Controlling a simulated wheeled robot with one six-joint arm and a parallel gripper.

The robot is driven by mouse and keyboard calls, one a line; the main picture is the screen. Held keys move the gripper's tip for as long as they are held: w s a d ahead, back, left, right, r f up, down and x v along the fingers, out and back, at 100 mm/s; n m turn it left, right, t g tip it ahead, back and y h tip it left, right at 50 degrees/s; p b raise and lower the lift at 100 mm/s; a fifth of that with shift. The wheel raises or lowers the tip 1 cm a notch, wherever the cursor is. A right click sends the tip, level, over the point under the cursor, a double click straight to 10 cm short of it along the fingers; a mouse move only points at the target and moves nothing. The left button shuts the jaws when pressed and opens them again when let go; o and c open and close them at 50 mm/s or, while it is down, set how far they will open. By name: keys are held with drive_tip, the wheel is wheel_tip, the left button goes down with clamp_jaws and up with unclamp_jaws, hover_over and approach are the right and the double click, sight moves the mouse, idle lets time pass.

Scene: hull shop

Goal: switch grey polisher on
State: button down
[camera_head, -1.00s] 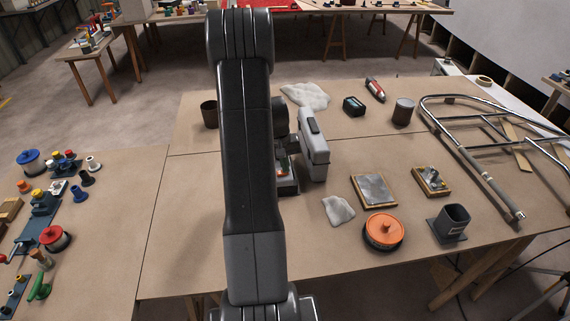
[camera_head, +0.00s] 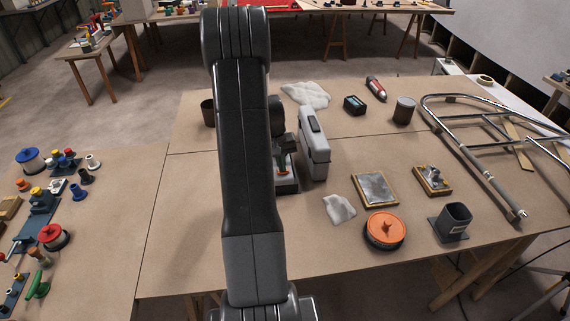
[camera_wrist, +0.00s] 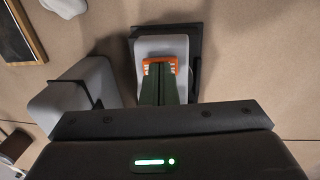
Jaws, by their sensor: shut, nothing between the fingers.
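A grey-white machine on a black base, apparently the grey polisher, stands on the middle table, partly hidden behind my arm; its black base (camera_head: 289,187) shows in the head view. In the wrist view its pale top (camera_wrist: 148,47) lies under my fingers.
A grey upright case-like block (camera_head: 315,150) stands close beside the machine, also in the wrist view (camera_wrist: 72,95). A white cloth (camera_head: 339,208), a framed grey plate (camera_head: 375,189) and an orange-lidded tin (camera_head: 385,230) lie to the right. The table's front left is clear.

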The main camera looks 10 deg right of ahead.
drive_tip(key=shift+r, duration=0.1)
wheel_tip(320, 180, up, 14)
drive_tip(key=a+b, duration=0.1)
drive_tip(key=a, duration=0.1)
drive_tip(key=shift+f+b, duration=0.2)
drive_tip(key=shift+b, duration=0.1)
idle(0.4)
drive_tip(key=shift+d+r+b, duration=0.2)
drive_tip(key=shift+d+b, duration=0.5)
drive_tip(key=shift+b, duration=0.15)
drive_tip(key=f, duration=0.4)
drive_tip(key=d+f+p, duration=0.1)
drive_tip(key=f, duration=0.4)
drive_tip(key=d+f+p, duration=0.1)
drive_tip(key=f, duration=0.4)
